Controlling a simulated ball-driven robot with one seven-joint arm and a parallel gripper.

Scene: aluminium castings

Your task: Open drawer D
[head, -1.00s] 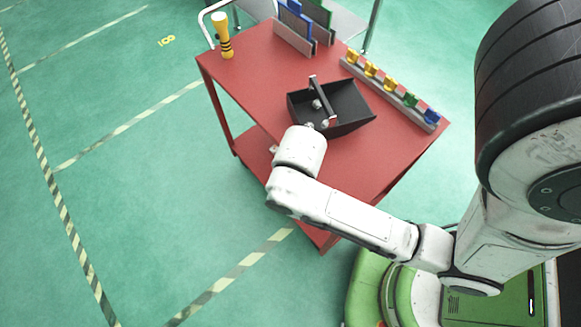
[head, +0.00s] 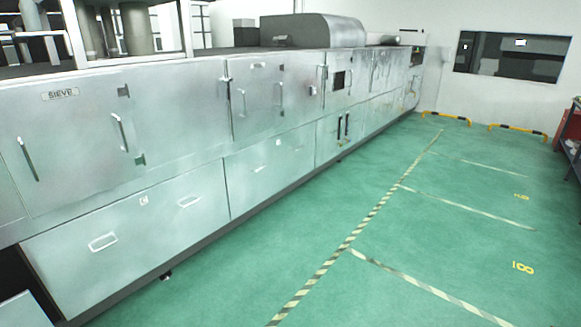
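A long metal machine front (head: 180,110) runs from the left edge towards the back wall. Its lower row has a wide drawer-like panel (head: 145,240) with two pale handles (head: 103,242) and a small label (head: 144,200). Farther along is a second lower panel (head: 255,178) with a small label (head: 278,142). Both panels look closed. The small labels are too small to read, so I cannot tell which panel is drawer D. My gripper and arm are not in this view.
Above the lower row are closed doors with bar handles, one marked SIEVE (head: 61,94). Green floor (head: 300,240) with a striped line (head: 345,246) lies clear in front of the machine. Yellow barriers (head: 518,131) stand by the back wall. A shelf edge (head: 571,140) shows at far right.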

